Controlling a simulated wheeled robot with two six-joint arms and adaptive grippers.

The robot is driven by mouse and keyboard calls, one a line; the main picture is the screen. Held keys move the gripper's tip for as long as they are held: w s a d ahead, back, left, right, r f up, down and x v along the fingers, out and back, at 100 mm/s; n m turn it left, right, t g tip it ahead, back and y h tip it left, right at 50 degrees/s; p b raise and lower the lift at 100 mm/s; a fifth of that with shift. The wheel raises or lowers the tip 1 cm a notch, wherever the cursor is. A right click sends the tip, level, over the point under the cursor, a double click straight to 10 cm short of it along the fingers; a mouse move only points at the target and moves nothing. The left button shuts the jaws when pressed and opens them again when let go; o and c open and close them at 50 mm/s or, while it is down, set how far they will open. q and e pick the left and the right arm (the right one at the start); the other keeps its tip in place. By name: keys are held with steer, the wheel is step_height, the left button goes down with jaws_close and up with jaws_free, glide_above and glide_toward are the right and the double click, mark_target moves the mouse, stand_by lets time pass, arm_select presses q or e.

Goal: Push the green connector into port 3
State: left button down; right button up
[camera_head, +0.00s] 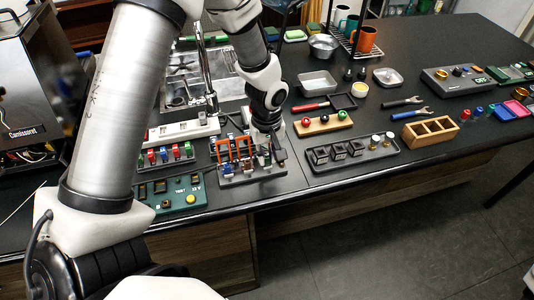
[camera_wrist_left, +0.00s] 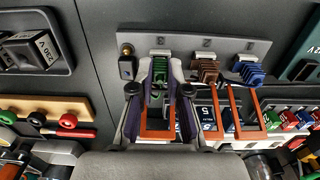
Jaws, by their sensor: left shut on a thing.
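My left gripper (camera_wrist_left: 160,88) is shut on the green connector (camera_wrist_left: 158,72), which shows between its fingertips in the left wrist view. The connector is at the leftmost port of the grey port block (camera_wrist_left: 195,44), in line with a brown connector (camera_wrist_left: 205,70) and a blue connector (camera_wrist_left: 248,70). I cannot tell how deep it sits in the port. In the head view my left gripper (camera_head: 267,140) is low over the right part of the block (camera_head: 235,180), and the green connector is hidden there. My right gripper is not in view.
Orange frames (camera_wrist_left: 244,110) stand up from the block close to my fingers. A black knob on a brass stem (camera_wrist_left: 126,64) is just left of the connector.

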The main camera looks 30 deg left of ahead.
arm_select(q)
steer(key=c, duration=1.1)
jaws_free()
steer(key=shift+o, duration=0.2)
steer(key=shift+r, duration=0.15)
step_height(320, 180, up, 12)
steer(key=shift+f, duration=0.2)
